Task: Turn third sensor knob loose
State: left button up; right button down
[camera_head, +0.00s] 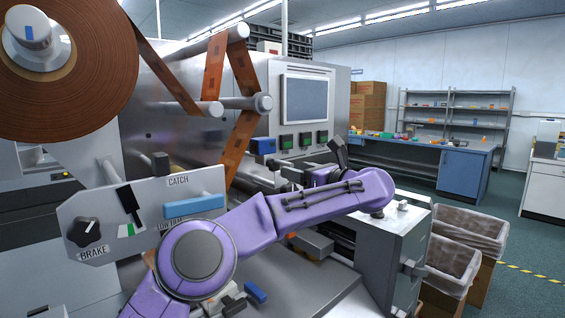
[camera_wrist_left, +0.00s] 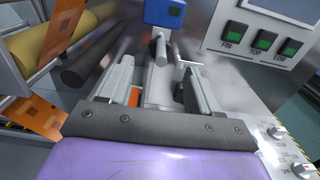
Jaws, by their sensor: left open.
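A blue sensor box (camera_head: 262,146) sits on the machine front beside the film path. It shows in the left wrist view (camera_wrist_left: 165,12) at the top, with a grey rod or post (camera_wrist_left: 160,50) below it. I cannot tell for certain which part is the third sensor's knob. My left gripper (camera_wrist_left: 155,80) is open, with its two grey fingers apart below the sensor box and nothing clearly gripped. In the head view my left gripper (camera_head: 290,178) is partly hidden by my purple wrist. An orange patch (camera_wrist_left: 135,97) shows between the fingers. My right gripper is not in view.
Brown film runs down from a large roll (camera_head: 110,60) over rollers (camera_head: 262,103). A panel with a brake knob (camera_head: 84,232) stands at front left. Green buttons (camera_wrist_left: 263,40) line the machine face. Waste bins (camera_head: 450,262) and a blue bench (camera_head: 465,170) are at right.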

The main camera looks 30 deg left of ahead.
aim_at(276, 164)
pick_arm(q)
jog(key=p+x, duration=0.2)
jog(key=x, duration=0.5)
jog(key=shift+w, duration=0.1)
jog(key=shift+a, duration=0.35)
jog(key=c, duration=1)
jog(key=n+b, duration=0.1)
jog(key=b, duration=0.1)
jog(key=f+n+b, duration=0.1)
jog(key=b, duration=0.1)
jog(key=shift+n+b, duration=0.3)
jog(key=shift+c, duration=0.2)
jog(key=shift+r+n+b, duration=0.2)
jog(key=shift+n+b, duration=0.15)
jog(key=shift+n, duration=0.15)
jog(key=shift+r, duration=0.15)
jog(key=shift+r+n, duration=0.15)
jog(key=shift+n, duration=0.15)
